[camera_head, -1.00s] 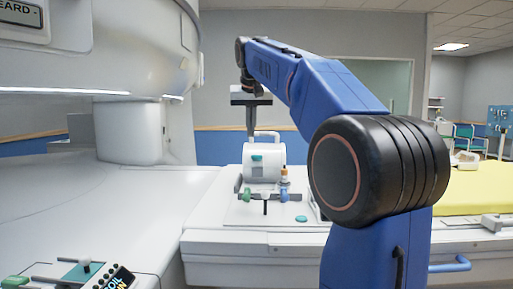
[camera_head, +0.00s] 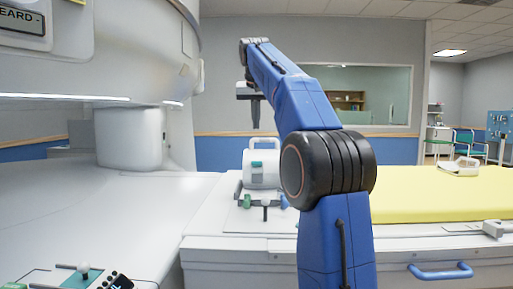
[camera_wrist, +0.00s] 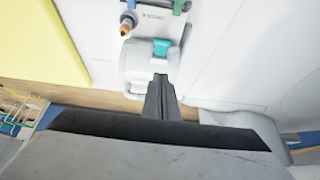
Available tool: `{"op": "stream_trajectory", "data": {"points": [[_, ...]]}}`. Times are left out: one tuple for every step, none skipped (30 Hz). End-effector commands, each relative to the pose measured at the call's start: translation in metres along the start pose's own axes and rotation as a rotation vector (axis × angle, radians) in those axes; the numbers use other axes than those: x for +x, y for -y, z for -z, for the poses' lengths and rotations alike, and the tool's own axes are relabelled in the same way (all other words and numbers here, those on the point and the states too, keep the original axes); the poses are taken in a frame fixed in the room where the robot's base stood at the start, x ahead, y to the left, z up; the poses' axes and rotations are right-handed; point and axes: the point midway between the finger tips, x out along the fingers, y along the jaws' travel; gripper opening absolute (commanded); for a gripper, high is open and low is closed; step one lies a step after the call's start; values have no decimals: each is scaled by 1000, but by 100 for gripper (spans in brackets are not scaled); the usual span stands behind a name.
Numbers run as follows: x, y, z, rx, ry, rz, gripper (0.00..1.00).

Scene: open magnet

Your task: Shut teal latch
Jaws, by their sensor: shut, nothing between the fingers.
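The teal latch (camera_head: 257,164) is a small teal piece on the front of a white rounded housing (camera_head: 262,180) with a handle on top. The latch also shows in the wrist view (camera_wrist: 161,47), near the housing's edge. I cannot tell whether it is open or shut. My gripper (camera_head: 255,127) is shut and empty, pointing down above the housing and apart from it in the head view. In the wrist view its fingertips (camera_wrist: 160,78) appear just below the latch, overlapping the housing in the picture.
The housing stands on a white table beside green and blue fittings (camera_head: 247,201). An orange-tipped fitting (camera_wrist: 126,27) shows in the wrist view. A yellow pad (camera_head: 440,195) lies right. The large white magnet (camera_head: 100,50) overhangs the left side. A blue handle (camera_head: 440,271) is at the front.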

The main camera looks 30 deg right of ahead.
Motion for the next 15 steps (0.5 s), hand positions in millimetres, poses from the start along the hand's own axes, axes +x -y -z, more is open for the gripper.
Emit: {"op": "stream_trajectory", "data": {"points": [[3,0,0,0,1,0,0],[5,0,0,0,1,0,0],[9,0,0,0,2,-1,0],[12,0,0,0,2,-1,0],[17,0,0,0,3,-1,0],[23,0,0,0,2,-1,0],[28,-1,-1,0,3,-1,0],[33,0,-1,0,4,-1,0],[40,0,0,1,3,-1,0],[45,0,-1,0,4,-1,0],[51,0,-1,0,3,-1,0],[58,0,-1,0,3,-1,0],[63,0,-1,0,4,-1,0],[68,0,-1,0,3,0,0],[75,0,-1,0,3,0,0]]}}
